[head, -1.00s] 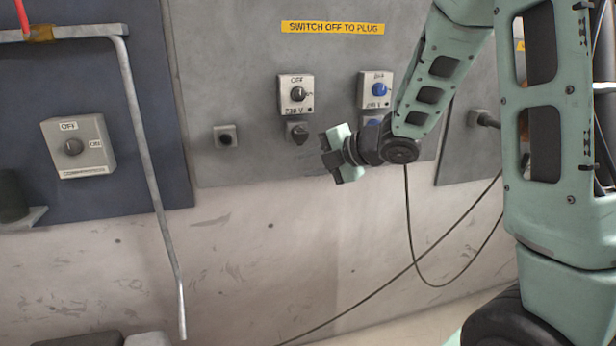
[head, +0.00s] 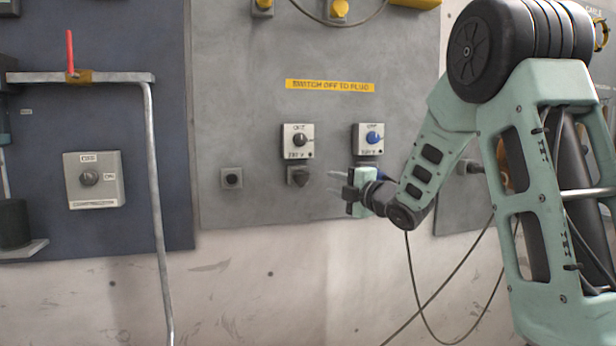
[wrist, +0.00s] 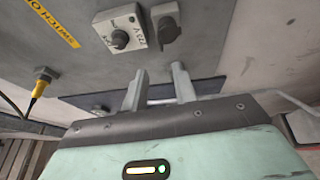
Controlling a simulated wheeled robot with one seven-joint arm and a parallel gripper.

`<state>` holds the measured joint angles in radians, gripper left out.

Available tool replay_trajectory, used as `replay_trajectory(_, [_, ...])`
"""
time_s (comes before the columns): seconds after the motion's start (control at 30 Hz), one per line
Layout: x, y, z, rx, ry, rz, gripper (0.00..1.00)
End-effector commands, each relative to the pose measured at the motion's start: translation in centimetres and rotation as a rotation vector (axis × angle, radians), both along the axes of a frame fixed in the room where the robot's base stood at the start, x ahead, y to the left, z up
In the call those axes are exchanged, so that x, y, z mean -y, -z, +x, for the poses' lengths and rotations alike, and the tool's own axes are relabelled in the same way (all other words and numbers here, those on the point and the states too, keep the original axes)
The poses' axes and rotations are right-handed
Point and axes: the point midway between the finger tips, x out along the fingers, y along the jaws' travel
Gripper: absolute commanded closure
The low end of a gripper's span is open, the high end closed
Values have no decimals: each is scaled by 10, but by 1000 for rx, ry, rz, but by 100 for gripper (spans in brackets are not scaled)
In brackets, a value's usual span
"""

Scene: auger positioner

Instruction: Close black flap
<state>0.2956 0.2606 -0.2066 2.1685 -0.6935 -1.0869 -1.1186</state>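The black flap (head: 299,176) is a small dark piece on a grey socket box below the switch with the black knob. It also shows in the wrist view (wrist: 168,29), at the top centre, beyond my fingertips. I cannot tell for sure whether it is open or shut. My gripper (head: 333,182) is to the right of the flap in the head view, pointing left, with a gap from it. Its two fingers show apart and empty in the wrist view (wrist: 159,80).
The black-knob switch (head: 298,141) is above the flap. A blue-knob switch (head: 369,138) is to the right, near my gripper. Another socket (head: 231,178) is to the left. A bent metal pipe (head: 155,190) stands further left. A cable (head: 450,270) hangs below my arm.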

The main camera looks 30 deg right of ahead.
Motion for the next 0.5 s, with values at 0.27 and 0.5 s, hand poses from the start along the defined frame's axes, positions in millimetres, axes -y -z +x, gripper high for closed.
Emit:
replay_trajectory(0.27, [-8,-4,59,-1,-3,0,72])
replay_trajectory(0.5, [-12,-7,98,-2,-2,0,72])
